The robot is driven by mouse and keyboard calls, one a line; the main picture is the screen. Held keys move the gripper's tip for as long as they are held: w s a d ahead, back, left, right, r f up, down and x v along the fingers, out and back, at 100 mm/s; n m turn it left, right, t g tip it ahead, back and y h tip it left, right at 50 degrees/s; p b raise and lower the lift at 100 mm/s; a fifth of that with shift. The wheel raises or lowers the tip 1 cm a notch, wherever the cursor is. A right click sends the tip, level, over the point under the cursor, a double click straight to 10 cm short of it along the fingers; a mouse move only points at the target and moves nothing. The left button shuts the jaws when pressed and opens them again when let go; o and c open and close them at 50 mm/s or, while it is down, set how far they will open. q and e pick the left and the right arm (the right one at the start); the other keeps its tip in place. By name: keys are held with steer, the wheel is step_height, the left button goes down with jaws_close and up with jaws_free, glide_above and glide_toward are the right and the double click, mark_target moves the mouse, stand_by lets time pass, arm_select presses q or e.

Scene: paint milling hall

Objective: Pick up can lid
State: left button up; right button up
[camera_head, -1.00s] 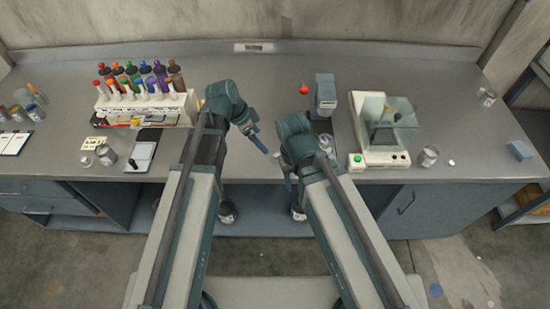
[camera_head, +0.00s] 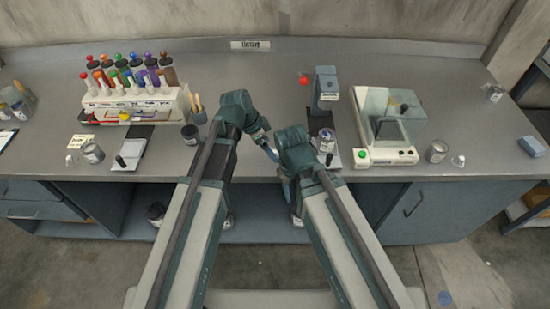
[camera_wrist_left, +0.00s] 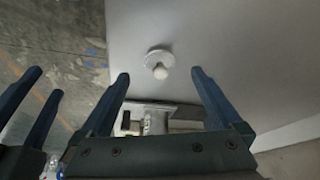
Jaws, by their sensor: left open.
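A pale round lid (camera_wrist_left: 160,60) with a ball-shaped knob lies on a grey surface in the left wrist view, ahead of my left gripper and apart from it. My left gripper (camera_wrist_left: 162,78) is open and empty. In the head view it (camera_head: 268,150) points right, above the front of the bench. Small pale knobbed pieces stand by the right can (camera_head: 437,151) and the left can (camera_head: 92,153); I cannot tell which is the lid in the wrist view. My right gripper (camera_wrist_left: 48,82) shows at the wrist view's left edge, fingers apart; it is mostly hidden in the head view.
A bottle rack (camera_head: 135,108) stands at the back left, with a dark can (camera_head: 190,134) to its right. A grey stand (camera_head: 326,90) and a clear-covered machine (camera_head: 388,155) occupy the right middle. The bench (camera_head: 475,125) has bare room around the right can.

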arm_select(q)
steer(key=b+x, duration=0.2)
steer(key=x, duration=0.1)
steer(key=shift+d+f, duration=0.15)
steer(key=shift+f, duration=0.1)
steer(key=shift+r, duration=0.1)
steer(key=c, duration=1.4)
